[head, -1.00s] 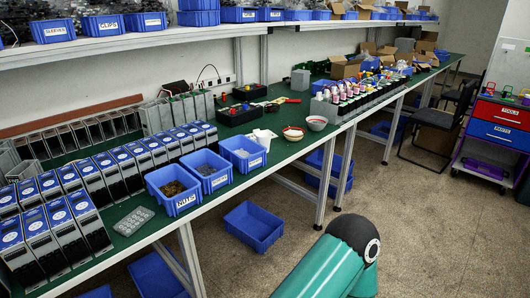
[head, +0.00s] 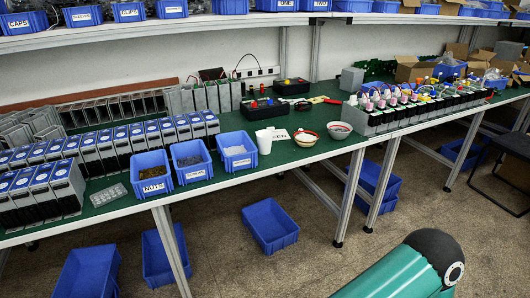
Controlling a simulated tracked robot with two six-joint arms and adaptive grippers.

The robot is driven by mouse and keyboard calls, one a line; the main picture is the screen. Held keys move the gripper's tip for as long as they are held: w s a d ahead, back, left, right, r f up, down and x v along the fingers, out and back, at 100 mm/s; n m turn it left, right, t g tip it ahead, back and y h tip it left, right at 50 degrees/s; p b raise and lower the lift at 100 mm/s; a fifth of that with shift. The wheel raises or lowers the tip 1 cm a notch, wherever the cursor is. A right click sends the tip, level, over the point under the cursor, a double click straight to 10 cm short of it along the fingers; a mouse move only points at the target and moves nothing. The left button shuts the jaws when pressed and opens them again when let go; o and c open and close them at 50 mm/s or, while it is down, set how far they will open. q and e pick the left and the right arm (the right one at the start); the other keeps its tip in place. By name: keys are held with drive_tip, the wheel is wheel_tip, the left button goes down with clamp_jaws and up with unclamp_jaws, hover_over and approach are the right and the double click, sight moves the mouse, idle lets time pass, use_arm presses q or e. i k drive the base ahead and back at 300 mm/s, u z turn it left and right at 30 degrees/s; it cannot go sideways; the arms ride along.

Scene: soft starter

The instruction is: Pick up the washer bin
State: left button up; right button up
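Three blue bins stand side by side on the green bench. The left bin (head: 152,186) is labelled NUTS and holds brownish pieces. The middle bin (head: 192,174) holds small grey pieces; its label is too small to read surely. The right bin (head: 237,162) has light contents and a label I cannot read. I cannot tell for certain which is the washer bin. Neither of my grippers is in view. Only a teal link of my arm shows at the lower right, apart from the bench.
A white cup (head: 264,142) and two bowls, one red-rimmed (head: 305,138), stand right of the bins. A grey tray (head: 108,195) lies to their left, near grey-black units (head: 67,187). An empty blue crate (head: 270,226) sits on the floor. Bench legs (head: 349,198) stand along the front.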

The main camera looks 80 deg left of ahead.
sight(237, 150)
drive_tip(key=z, duration=0.5)
drive_tip(key=i, duration=0.3)
drive_tip(key=u, duration=2.5)
drive_tip(key=i, duration=0.2)
drive_tip(key=u, duration=1.4)
drive_tip(key=k, duration=0.55)
drive_tip(key=u, duration=0.45)
drive_tip(key=i, duration=1.55)
drive_tip(key=z, duration=0.35)
